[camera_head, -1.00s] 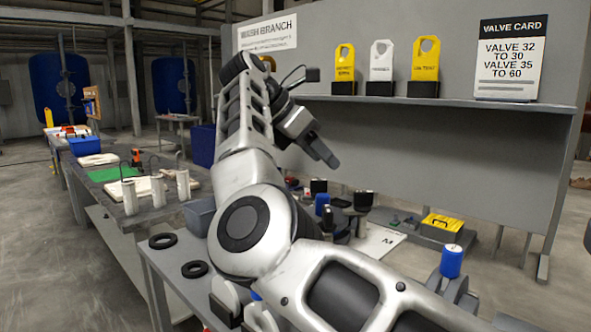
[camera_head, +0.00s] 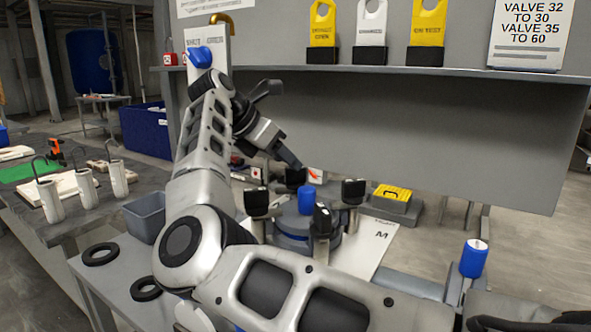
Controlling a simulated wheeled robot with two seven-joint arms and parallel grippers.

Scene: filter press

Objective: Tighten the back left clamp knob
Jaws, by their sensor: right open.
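The filter press (camera_head: 290,238) is a dark round unit on the table, with a blue knob (camera_head: 306,200) in its middle. Black-topped clamp knobs stand around it: the back left one (camera_head: 296,177), the left front one (camera_head: 257,203), the right front one (camera_head: 322,222) and the back right one (camera_head: 353,191). My right gripper (camera_head: 286,126) is open and empty, with its fingers spread. Its lower fingertip appears just above the back left knob in the picture; I cannot tell if they touch. My left gripper is out of view.
A grey panel with a shelf (camera_head: 430,71) of yellow and white tags rises behind. A grey bin (camera_head: 147,215) and black rings (camera_head: 101,254) lie left of the press. A yellow case (camera_head: 393,192) and a blue-topped post (camera_head: 473,258) stand right.

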